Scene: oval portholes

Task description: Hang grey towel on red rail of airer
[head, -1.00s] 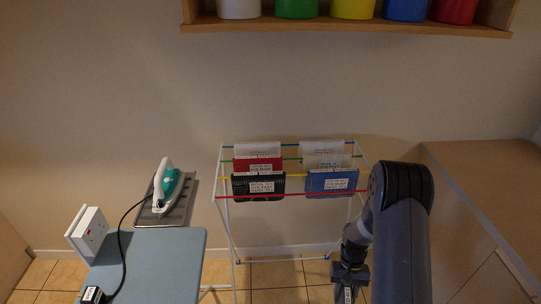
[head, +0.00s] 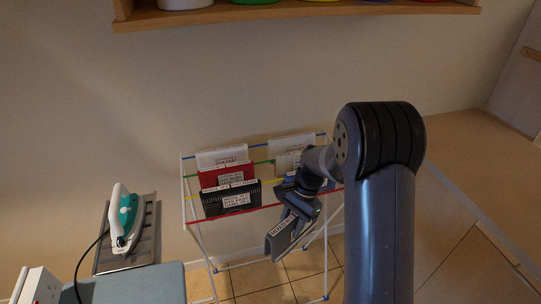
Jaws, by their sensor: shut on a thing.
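My gripper (head: 299,204) is shut on a grey towel (head: 278,244) with a white label. The towel hangs tilted below the jaws. The airer (head: 195,237) stands against the wall, with blue, green, yellow and red rails from back to front. The towel shows in front of the airer, mostly below the level of the red rail (head: 267,206). I cannot tell whether it touches the rail. My gripper and wrist hide part of the red rail's right half.
White (head: 222,155), red (head: 213,178) and black (head: 215,202) towels hang at the airer's left. A white towel (head: 290,143) hangs at right; others there are partly hidden. An iron (head: 124,216) and blue board (head: 150,286) stand left, a worktop (head: 470,150) right, a shelf (head: 300,14) above.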

